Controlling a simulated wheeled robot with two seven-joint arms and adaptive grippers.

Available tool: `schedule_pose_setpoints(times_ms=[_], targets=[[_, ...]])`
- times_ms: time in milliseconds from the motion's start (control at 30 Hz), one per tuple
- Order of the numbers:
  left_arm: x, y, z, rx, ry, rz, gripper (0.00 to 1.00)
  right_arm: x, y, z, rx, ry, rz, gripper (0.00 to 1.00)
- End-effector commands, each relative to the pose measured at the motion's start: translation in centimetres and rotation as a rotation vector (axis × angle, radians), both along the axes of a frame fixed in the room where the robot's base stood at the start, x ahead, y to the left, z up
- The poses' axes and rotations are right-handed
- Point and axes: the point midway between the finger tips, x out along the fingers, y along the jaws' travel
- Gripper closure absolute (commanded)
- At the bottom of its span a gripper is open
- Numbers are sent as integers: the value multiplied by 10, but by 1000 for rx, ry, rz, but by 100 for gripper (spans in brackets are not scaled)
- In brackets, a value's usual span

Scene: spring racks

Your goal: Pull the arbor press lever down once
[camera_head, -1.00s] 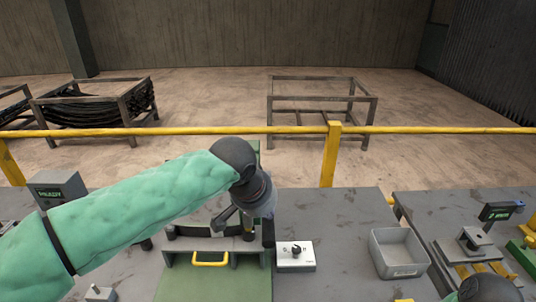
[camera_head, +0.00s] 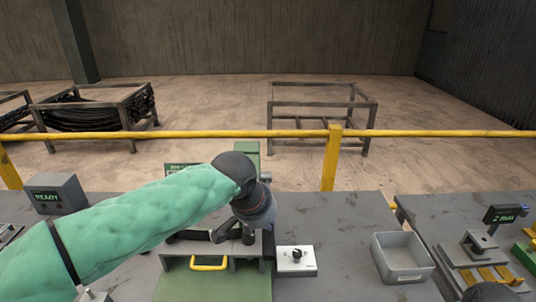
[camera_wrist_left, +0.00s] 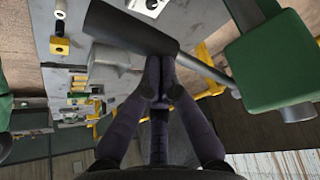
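The arbor press has a green head (camera_wrist_left: 270,62) in the left wrist view. Its lever is a dark, thick handle (camera_wrist_left: 125,28) on a thin rod (camera_wrist_left: 207,68) that runs to the hub beside the head. My left gripper (camera_wrist_left: 163,92) has its fingers together, with the tips at the inner end of the handle; contact is hard to confirm. In the head view my left gripper (camera_head: 246,234) points down over the press, next to the dark handle (camera_head: 222,231). My forearm and wrist hide much of the press.
In front of the press is a green plate with a yellow handle (camera_head: 209,267). To its right are a white switch box (camera_head: 296,260) and an empty grey bin (camera_head: 404,277). A READY display (camera_head: 57,194) stands left. A yellow rail (camera_head: 420,131) runs behind the benches.

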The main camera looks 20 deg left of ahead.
Motion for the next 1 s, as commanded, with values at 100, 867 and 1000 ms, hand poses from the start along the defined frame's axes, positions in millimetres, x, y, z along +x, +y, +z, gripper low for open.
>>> schedule_pose_setpoints(times_ms=[100, 867, 1000], targets=[[-1, 0, -8, 4, 9, 0, 100, 0, 0, -3, 0, 0, 0, 44], [-2, -1, -18, 7, 24, -3, 100, 0, 0, -6, 0, 0, 0, 44], [-1, -1, -12, 9, 25, -2, 100, 0, 0, 0, 0, 0, 0, 44]])
